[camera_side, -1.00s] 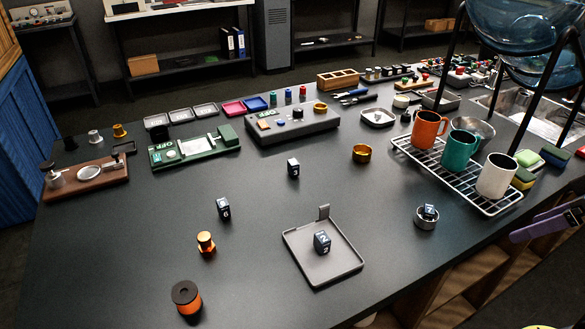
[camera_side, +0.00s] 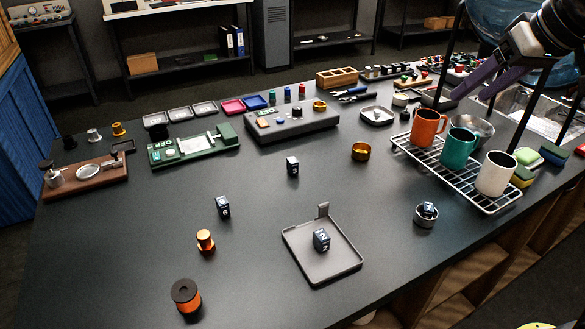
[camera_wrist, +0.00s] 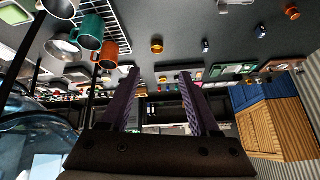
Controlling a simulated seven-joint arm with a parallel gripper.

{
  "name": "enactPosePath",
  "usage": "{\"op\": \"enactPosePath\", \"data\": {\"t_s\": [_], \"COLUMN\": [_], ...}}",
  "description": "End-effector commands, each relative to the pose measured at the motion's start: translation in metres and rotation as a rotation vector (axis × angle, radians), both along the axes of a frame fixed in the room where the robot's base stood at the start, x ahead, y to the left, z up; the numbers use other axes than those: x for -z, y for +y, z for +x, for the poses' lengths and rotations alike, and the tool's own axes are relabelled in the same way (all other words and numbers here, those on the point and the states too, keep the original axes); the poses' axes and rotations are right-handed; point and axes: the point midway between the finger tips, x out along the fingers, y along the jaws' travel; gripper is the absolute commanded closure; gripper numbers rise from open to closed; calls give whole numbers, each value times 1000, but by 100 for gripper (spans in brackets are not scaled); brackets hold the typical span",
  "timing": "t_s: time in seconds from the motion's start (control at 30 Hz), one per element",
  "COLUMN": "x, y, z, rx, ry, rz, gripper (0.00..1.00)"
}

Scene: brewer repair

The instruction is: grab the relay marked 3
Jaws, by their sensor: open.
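The relay marked 3 (camera_side: 292,166) is a small dark blue block with a white mark, standing on the open middle of the dark table. A small dark block that appears to be it shows in the wrist view (camera_wrist: 206,46). Similar relays are one marked 6 (camera_side: 223,207), one marked 2 (camera_side: 321,240) on a grey tray (camera_side: 299,254), and one marked 7 (camera_side: 428,209) in a small round metal cup (camera_side: 425,220). My gripper (camera_side: 468,91) is high at the upper right, far from the relay marked 3. Its purple fingers are apart and empty in the wrist view (camera_wrist: 158,75).
A gold ring (camera_side: 361,152) lies right of the relay. A grey control box (camera_side: 292,126) stands behind it. Table around the relay is clear.

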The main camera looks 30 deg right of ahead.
Motion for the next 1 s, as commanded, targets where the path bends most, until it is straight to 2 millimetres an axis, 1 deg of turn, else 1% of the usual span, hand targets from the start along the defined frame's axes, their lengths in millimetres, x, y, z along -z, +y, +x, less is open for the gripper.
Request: {"op": "enactPosePath", "data": {"t_s": [0.03, 0.13, 0.17, 0.2, 0.27, 0.3, 0.37, 0.4, 0.47, 0.53, 0.6, 0.7, 0.83, 0.9, 1.0], "x": [-5, -10, -10, -9, -6, -2, 7, 14, 27, 46, 66, 95, 129, 140, 149], "y": [7, 22, 27, 34, 45, 53, 66, 76, 91, 109, 126, 147, 163, 168, 172], "z": [24, 65, 77, 94, 117, 133, 155, 170, 190, 211, 227, 242, 246, 247, 248], "rx": [-2, 1, 1, -1, -4, -7, -14, -20, -31, -49, -71, -97, -121, -128, -135], "ry": [6, 14, 17, 22, 29, 36, 47, 55, 70, 89, 109, 142, 193, 208, 214], "rz": [3, 5, 7, 8, 7, 6, 2, 1, -5, -15, -27, -41, -58, -64, -66], "gripper": [38, 38, 38, 38, 38, 38, 38, 38, 38, 38, 38, 38, 38, 38, 38]}}
